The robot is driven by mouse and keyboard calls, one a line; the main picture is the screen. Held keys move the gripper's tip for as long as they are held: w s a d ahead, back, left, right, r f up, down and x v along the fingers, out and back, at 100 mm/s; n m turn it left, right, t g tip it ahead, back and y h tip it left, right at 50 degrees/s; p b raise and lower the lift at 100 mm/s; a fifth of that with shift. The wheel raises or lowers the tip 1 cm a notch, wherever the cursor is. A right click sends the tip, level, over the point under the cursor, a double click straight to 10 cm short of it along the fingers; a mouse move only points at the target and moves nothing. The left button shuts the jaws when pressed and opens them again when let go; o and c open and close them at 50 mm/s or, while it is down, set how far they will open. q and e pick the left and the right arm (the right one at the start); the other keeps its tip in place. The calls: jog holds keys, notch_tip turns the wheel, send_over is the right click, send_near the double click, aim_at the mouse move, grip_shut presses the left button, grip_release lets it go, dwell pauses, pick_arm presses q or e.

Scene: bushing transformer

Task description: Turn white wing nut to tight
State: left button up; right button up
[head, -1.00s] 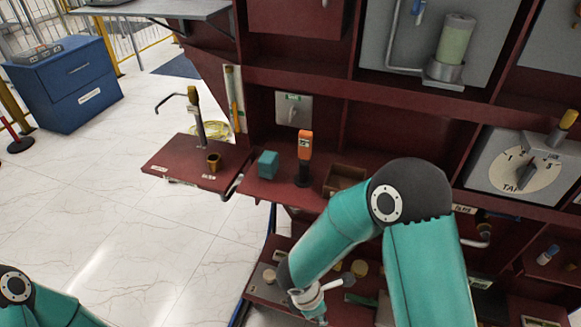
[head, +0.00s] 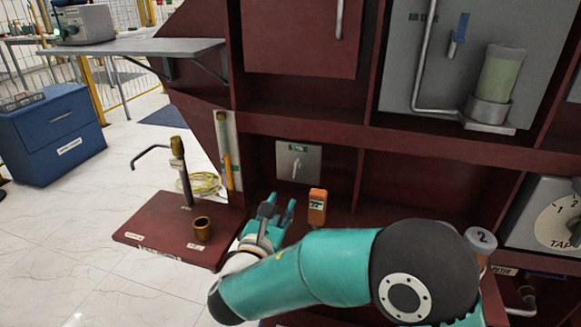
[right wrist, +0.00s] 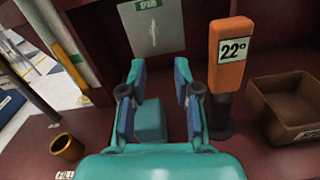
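I cannot pick out a white wing nut with certainty in either view. A grey plate (head: 290,158) with a small metal lever (head: 296,168) and a green label is on the back wall of the red cabinet; its lower part also shows in the right wrist view (right wrist: 158,32). My right gripper (head: 278,208) is in front of and below this plate, fingers pointing toward the wall. In the right wrist view the two fingers (right wrist: 160,75) are apart with nothing gripped. My left gripper is out of view.
An orange thermometer reading 22° (right wrist: 231,55) stands close right of the gripper, with a brown bin (right wrist: 290,105) beyond. On the left are a red board (head: 160,225) with a brass cup (head: 201,229) and a tap-like post (head: 183,175). Open floor lies left.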

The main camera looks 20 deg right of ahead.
aim_at(295, 167)
jog(key=x, duration=1)
jog(key=a+x, duration=0.1)
jog(key=x, duration=0.4)
jog(key=shift+w+d+f+p, duration=0.1)
jog(key=shift+w+d+p, duration=0.2)
jog(key=shift+w, duration=0.25)
jog(key=shift+a, duration=0.1)
grip_shut()
